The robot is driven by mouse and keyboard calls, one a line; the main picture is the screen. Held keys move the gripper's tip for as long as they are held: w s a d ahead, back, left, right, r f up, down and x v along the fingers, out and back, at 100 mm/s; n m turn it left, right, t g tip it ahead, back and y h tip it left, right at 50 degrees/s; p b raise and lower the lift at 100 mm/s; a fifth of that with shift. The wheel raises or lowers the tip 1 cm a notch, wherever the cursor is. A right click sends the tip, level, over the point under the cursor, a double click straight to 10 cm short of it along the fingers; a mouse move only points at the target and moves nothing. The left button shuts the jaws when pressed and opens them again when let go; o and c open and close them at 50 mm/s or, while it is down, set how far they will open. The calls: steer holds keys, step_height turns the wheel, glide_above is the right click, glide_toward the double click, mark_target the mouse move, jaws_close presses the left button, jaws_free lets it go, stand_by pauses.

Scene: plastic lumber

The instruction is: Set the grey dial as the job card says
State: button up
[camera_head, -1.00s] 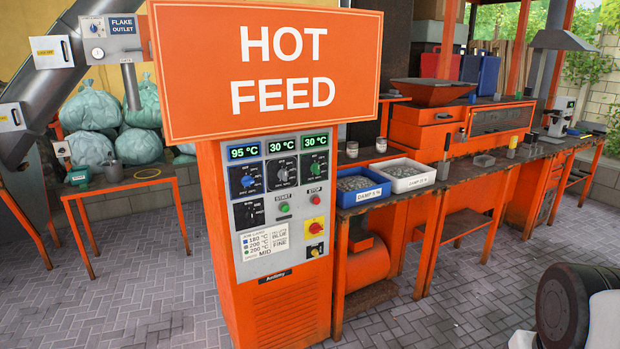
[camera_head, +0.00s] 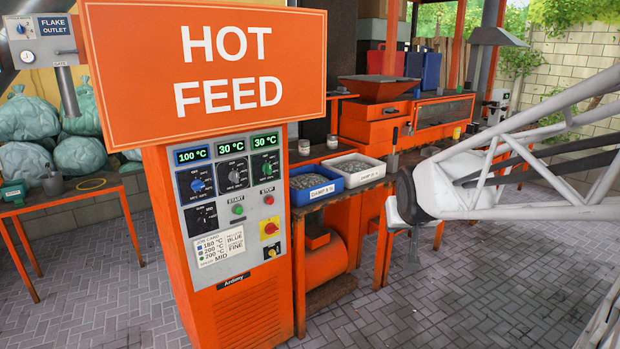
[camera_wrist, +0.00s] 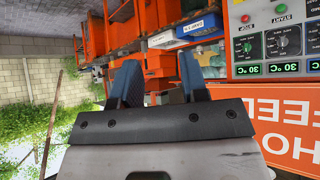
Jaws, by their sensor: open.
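The grey dial (camera_head: 232,174) is the middle of three dials on the orange machine's panel, under a green display reading 30 °C. The job card (camera_head: 220,246) is low on the panel. Its small lines seem to read 180 °C by a blue mark, then 200 °C by a grey mark; the third line, by a green mark, is less clear. My gripper (camera_wrist: 160,80) is open and empty, its blue-grey fingers apart. In the head view it hangs right of the machine, clear of the panel. The wrist view shows the panel upside down at the upper right, with the grey dial (camera_wrist: 282,41).
The blue dial (camera_head: 196,183) is under a 100 °C display, the green dial (camera_head: 266,164) under 30 °C. Start (camera_head: 238,210), stop (camera_head: 268,199) and a red-yellow switch (camera_head: 269,228) sit below. The HOT FEED sign (camera_head: 205,70) overhangs. Blue (camera_head: 314,192) and white bins stand at right.

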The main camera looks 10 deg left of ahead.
steer(key=w+a+f+n+t+y, duration=0.1)
steer(key=w+a+n+t+y, duration=0.15)
steer(key=w+a, duration=1)
steer(key=w+a+f+n+t+y, duration=0.1)
steer(key=w+a+t+y, duration=0.25)
steer(key=w+a, duration=0.9)
steer(key=n+t+y, duration=0.1)
steer(key=n+y, duration=0.3)
steer(key=y, duration=0.5)
glide_toward(237, 178)
steer(key=shift+w+a+r, duration=0.15)
steer(key=shift+w+a, duration=0.35)
steer(key=shift+a, duration=0.05)
steer(key=shift+x, duration=3.9)
steer(key=shift+r, duration=0.1)
steer(key=shift+c, duration=0.4)
jaws_close()
